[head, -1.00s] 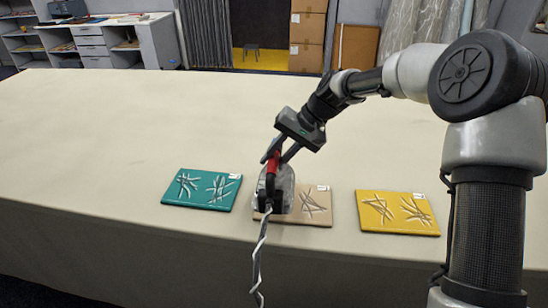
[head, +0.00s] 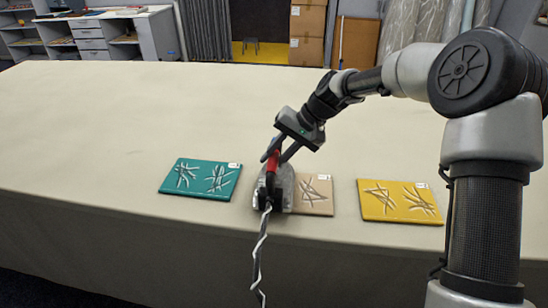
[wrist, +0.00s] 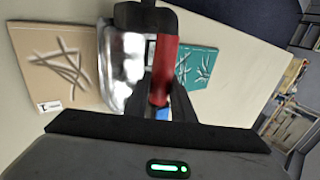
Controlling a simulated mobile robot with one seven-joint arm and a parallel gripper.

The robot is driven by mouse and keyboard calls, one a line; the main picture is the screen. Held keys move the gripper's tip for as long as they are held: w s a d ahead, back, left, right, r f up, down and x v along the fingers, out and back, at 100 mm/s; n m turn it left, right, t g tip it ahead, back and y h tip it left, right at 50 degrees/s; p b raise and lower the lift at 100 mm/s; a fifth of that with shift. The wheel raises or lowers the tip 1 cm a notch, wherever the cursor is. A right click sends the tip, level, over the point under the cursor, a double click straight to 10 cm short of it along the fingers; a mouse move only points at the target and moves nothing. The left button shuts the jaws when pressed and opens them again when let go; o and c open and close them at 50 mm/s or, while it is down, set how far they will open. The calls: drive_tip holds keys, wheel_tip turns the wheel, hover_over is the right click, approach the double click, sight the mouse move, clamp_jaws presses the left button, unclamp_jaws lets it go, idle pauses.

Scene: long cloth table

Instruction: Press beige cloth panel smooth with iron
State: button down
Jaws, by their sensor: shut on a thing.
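The beige cloth panel (head: 316,196) lies flat near the table's front edge, between a teal and a yellow panel. Dark and light crease lines show on its right part; its left part is hidden under or behind the iron. The iron (head: 284,189) has a shiny metal body and a red handle, and stands over the panel's left side. My gripper (head: 276,158) is shut on the red handle. In the wrist view the iron (wrist: 122,70) is beside the creases on the beige panel (wrist: 62,68). I cannot tell whether its sole touches the cloth.
The teal panel (head: 200,180) lies left and the yellow panel (head: 400,201) right, both creased. The iron's twisted cord (head: 259,255) hangs over the table's front edge. The long table (head: 180,105) is bare behind the panels.

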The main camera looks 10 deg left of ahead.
drive_tip(key=shift+f+b, duration=0.35)
drive_tip(key=shift+f, duration=0.1)
idle(0.4)
drive_tip(key=shift+s+f, duration=0.15)
drive_tip(key=shift+f, duration=0.15)
idle(1.7)
drive_tip(key=shift+w+a+r+p, duration=0.1)
drive_tip(key=shift+r+p, duration=1.05)
drive_tip(key=shift+r, duration=0.75)
drive_tip(key=shift+w+r+p, duration=0.1)
drive_tip(key=shift+r+p, duration=1.05)
drive_tip(key=shift+r, duration=0.7)
